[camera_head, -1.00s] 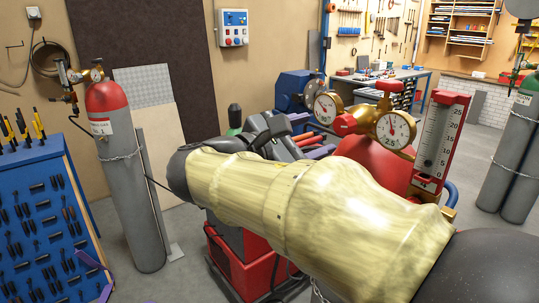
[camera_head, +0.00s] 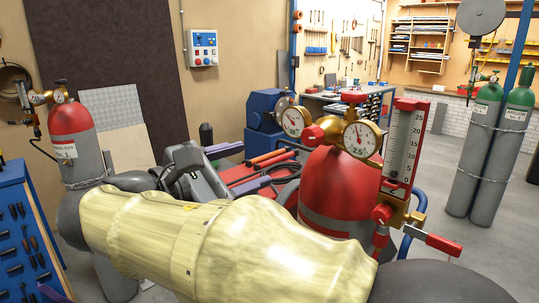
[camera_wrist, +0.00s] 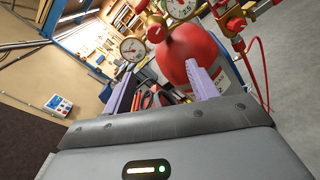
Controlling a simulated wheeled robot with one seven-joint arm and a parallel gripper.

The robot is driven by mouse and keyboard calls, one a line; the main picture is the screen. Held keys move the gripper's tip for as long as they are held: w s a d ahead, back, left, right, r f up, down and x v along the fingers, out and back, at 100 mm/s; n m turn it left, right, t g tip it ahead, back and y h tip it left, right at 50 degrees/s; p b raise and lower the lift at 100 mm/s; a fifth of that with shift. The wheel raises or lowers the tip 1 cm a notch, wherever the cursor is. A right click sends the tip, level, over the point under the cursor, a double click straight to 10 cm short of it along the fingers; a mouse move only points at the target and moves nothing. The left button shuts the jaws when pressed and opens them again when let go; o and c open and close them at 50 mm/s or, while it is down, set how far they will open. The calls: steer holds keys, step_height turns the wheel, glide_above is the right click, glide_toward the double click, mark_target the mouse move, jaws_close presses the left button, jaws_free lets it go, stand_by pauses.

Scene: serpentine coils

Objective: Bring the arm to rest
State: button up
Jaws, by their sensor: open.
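My arm with pale yellow sleeves (camera_head: 215,240) reaches across the lower head view from the right edge to the left, then bends back at the wrist. My gripper (camera_head: 257,164) points right, towards the red gas cylinder (camera_head: 335,195); its two purple fingers are apart. In the wrist view my gripper (camera_wrist: 160,78) is also open, with nothing held between the fingers. The red cylinder shows beyond the fingers there, and whether anything touches it cannot be told.
Two round gauges and a flowmeter (camera_head: 404,145) top the red cylinder, close behind my arm. A grey cylinder with red top (camera_head: 72,135) stands at left beside a blue tool panel (camera_head: 22,235). Green-topped cylinders (camera_head: 485,150) stand right. Grey floor (camera_head: 490,255) is open at right.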

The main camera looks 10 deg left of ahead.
steer(key=w+d+f+m+g+y, duration=0.2)
steer(key=d+f+g, duration=0.2)
steer(key=d+f, duration=0.55)
steer(key=w+d+f+m+g+y, duration=0.2)
steer(key=w+d+f+m+g, duration=0.3)
steer(key=f, duration=0.8)
steer(key=s+d+f+m+g+y, duration=0.1)
steer(key=s+d+f+m+y, duration=0.2)
steer(key=s+d+f+m, duration=0.2)
steer(key=s+d+f+m+g+y, duration=0.1)
steer(key=s+d+f+m+y, duration=0.2)
steer(key=s+d+f+m, duration=0.3)
step_height(320, 180, down, 5)
steer(key=m, duration=0.4)
steer(key=shift+s+d+y, duration=0.3)
steer(key=shift+d+y, duration=0.05)
steer(key=shift+y, duration=0.05)
stand_by(1.0)
